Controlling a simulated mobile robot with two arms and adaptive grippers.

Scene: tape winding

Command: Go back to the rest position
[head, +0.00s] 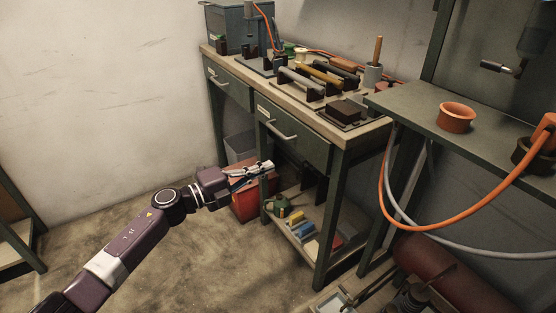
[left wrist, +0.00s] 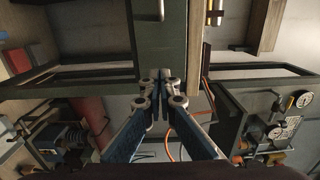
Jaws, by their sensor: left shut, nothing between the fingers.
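My left gripper (head: 265,167) reaches in from the lower left in the head view, in front of the workbench (head: 345,150) and below its top. The gripper is shut and empty. In the left wrist view, the left gripper's fingertips (left wrist: 161,75) meet in the middle with nothing between them. My right gripper is in neither view.
The workbench carries tools in holders, a brown block (head: 345,110) and a grey bin (head: 228,30). A red box (head: 243,205) stands on the floor behind my left gripper. A side table with an orange pot (head: 456,117) and hoses is at the right. Floor at left is clear.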

